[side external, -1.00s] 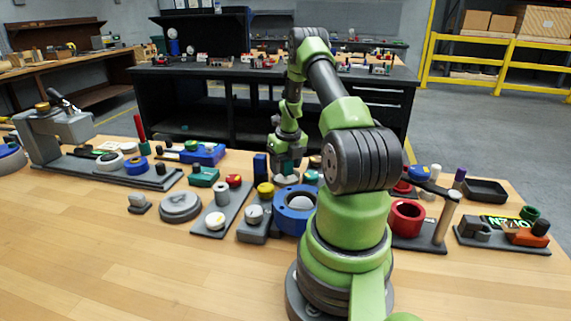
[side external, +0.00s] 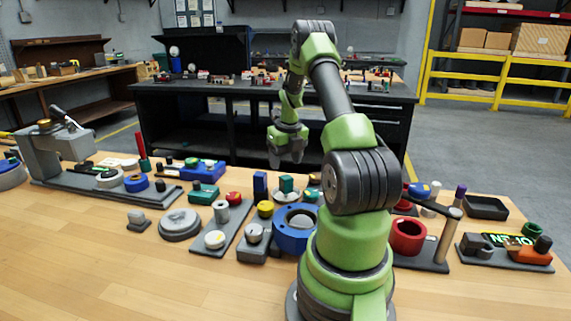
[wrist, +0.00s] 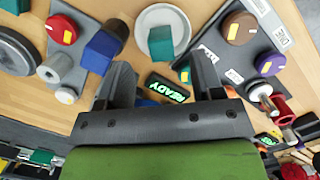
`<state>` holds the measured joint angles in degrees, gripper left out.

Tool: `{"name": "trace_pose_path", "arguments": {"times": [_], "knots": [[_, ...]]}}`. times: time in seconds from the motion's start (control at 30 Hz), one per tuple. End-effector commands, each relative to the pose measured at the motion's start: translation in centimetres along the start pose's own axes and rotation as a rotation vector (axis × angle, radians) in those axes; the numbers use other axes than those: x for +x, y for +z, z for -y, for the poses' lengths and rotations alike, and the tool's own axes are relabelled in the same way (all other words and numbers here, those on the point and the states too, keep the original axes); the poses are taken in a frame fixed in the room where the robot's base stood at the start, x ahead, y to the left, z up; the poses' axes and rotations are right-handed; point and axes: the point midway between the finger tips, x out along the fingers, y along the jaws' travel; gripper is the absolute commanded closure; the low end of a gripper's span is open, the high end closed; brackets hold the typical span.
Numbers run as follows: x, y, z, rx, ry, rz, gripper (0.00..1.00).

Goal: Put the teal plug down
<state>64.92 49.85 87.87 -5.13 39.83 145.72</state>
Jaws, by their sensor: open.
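The teal plug (side external: 287,184) is a small block standing on a pale round dish (side external: 280,197) near the middle of the bench. In the wrist view the teal plug (wrist: 160,43) rests on the pale dish (wrist: 176,19), towards its lower left part. My gripper (side external: 286,160) is open and empty, above the plug and clear of it. In the wrist view its two fingers (wrist: 160,72) are spread wide, with the plug beyond the tips and between their lines.
A blue block (side external: 260,185) stands just left of the dish. A blue ring-shaped housing (side external: 292,240) is in front of it. A red cup (side external: 408,236) is to the right. A lit READY sign (wrist: 168,89) shows between the fingers. The bench's front left is clear.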

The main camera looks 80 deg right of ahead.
Motion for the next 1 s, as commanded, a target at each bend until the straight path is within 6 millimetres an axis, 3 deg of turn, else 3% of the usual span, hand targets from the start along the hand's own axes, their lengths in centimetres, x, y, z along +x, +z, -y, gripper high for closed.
{"name": "trace_pose_path", "arguments": {"times": [0.27,0.37,0.43,0.57,0.67,0.8,1.0], "knots": [[0.0,0.0,-0.1,-0.005,0.000,0.001,0.39],[-1.1,0.4,-1.2,-0.082,0.002,0.015,0.39],[-2.9,0.8,-3.1,-0.215,0.004,0.037,0.39],[-8.2,0.8,-8.8,-0.637,0.005,0.106,0.39],[-12.4,-0.7,-13.7,-1.025,-0.002,0.172,0.39],[-17.5,-4.7,-19.3,-1.562,-0.029,0.279,0.39],[-22.8,-12.8,-24.1,-2.312,-0.125,0.473,0.39]]}}
